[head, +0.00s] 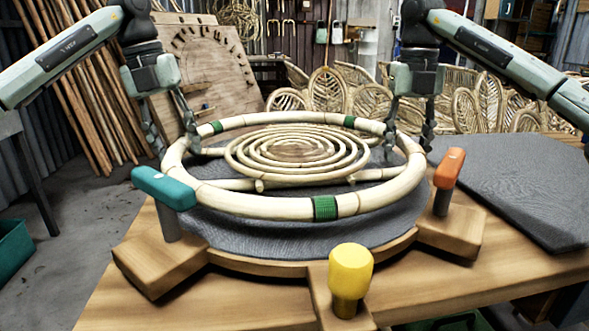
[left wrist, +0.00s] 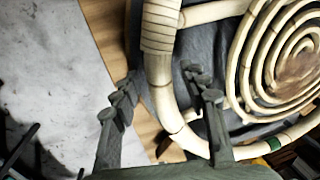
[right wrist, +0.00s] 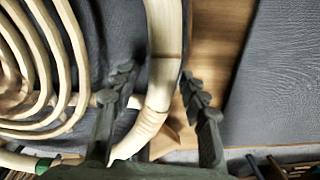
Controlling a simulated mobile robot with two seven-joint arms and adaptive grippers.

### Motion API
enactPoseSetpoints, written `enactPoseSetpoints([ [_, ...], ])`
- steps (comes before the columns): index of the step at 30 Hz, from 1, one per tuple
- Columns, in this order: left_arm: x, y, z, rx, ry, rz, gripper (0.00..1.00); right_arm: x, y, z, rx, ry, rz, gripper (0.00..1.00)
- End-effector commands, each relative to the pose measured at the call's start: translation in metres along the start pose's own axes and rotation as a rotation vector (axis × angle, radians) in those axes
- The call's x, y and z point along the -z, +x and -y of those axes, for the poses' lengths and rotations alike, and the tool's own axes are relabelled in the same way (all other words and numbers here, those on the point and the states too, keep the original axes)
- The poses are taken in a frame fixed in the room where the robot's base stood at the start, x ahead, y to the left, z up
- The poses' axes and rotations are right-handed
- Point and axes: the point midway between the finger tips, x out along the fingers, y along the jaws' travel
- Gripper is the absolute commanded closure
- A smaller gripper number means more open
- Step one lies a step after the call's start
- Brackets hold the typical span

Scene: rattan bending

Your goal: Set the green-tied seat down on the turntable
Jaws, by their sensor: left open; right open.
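The green-tied seat (head: 265,201) is a pale rattan ring with a spiral centre and green bindings. It lies over the grey-topped turntable (head: 290,241); whether its whole underside touches the top is hard to tell. My left gripper (head: 172,148) is open around the ring's left side; in the left wrist view its fingers (left wrist: 160,92) stand on either side of the ring (left wrist: 160,75). My right gripper (head: 408,140) is open around the right side; in the right wrist view its fingers (right wrist: 157,85) straddle the ring (right wrist: 165,60).
A teal-handled clamp (head: 163,188), an orange-handled clamp (head: 449,168) and a yellow knob (head: 350,271) stand around the turntable's edge. A grey mat (head: 515,186) lies on the bench at right. Rattan frames (head: 330,90) stand behind.

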Motion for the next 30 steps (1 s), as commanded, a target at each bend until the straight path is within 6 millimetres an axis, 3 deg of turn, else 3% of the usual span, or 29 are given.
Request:
enactPoseSetpoints([
  [9,0.0,-0.069,0.001,0.0,-0.001,0.006,0.56,0.0,0.0,0.0,0.0,-0.001,0.0,0.56],
  [15,0.0,-0.099,0.0,-0.001,0.0,0.002,0.56,0.0,0.0,0.0,0.0,-0.001,0.0,0.56],
  [23,0.0,-0.108,0.0,0.0,0.0,0.001,0.56,-0.001,-0.013,-0.001,0.0,0.0,0.003,0.56],
  [30,0.0,-0.108,0.0,0.001,0.0,0.001,0.56,0.0,-0.063,-0.001,0.001,0.002,0.006,0.56],
])
